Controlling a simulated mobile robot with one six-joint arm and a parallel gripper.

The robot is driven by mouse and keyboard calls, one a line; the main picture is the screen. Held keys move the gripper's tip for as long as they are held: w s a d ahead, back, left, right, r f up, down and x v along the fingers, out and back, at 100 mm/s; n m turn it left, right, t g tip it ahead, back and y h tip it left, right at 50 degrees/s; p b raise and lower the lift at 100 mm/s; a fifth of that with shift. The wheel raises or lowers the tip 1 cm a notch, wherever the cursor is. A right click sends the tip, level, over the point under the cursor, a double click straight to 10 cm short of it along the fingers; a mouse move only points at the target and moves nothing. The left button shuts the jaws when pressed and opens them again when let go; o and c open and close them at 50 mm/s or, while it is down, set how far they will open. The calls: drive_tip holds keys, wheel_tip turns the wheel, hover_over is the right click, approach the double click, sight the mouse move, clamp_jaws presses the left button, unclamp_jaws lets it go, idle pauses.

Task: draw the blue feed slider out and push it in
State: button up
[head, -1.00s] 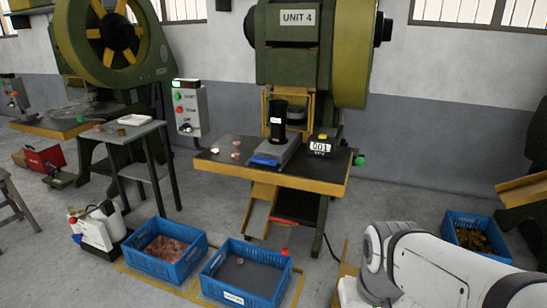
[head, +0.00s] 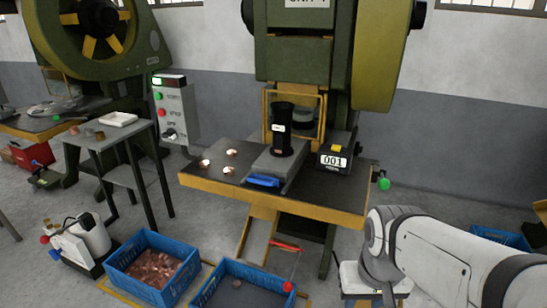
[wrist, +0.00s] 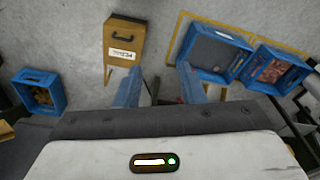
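The blue feed slider (head: 263,181) shows as a blue handle low at the front of a grey feed block (head: 276,164). The slider's inner part is hidden in the block. My gripper is outside the head view, where only my white arm shows at lower right. The slider is not in the wrist view.
A black counter box (head: 333,158) stands right of the feed block; copper pieces (head: 230,152) lie left. Blue crates (head: 148,268) stand on the floor in front. A control box (head: 170,112) is left of the press. A wooden box (wrist: 123,45) shows in the wrist view.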

drive_tip(key=shift+a, duration=0.15)
drive_tip(key=m+t+y+b, duration=0.4)
drive_tip(key=m+t+y, duration=0.3)
drive_tip(key=m+t, duration=0.65)
approach(260, 183)
drive_tip(key=r+x, duration=0.1)
drive_tip(key=x, duration=0.3)
drive_tip(key=shift+m, duration=0.45)
drive_tip(key=x, duration=0.5)
drive_tip(key=f+x, duration=0.1)
drive_tip(key=x, duration=0.1)
drive_tip(key=shift+w+a+b, duration=0.15)
drive_tip(key=shift+a+b, duration=0.1)
drive_tip(key=shift+b, duration=0.15)
drive_tip(key=shift+c, duration=0.5)
drive_tip(key=shift+d+f, duration=0.1)
clamp_jaws()
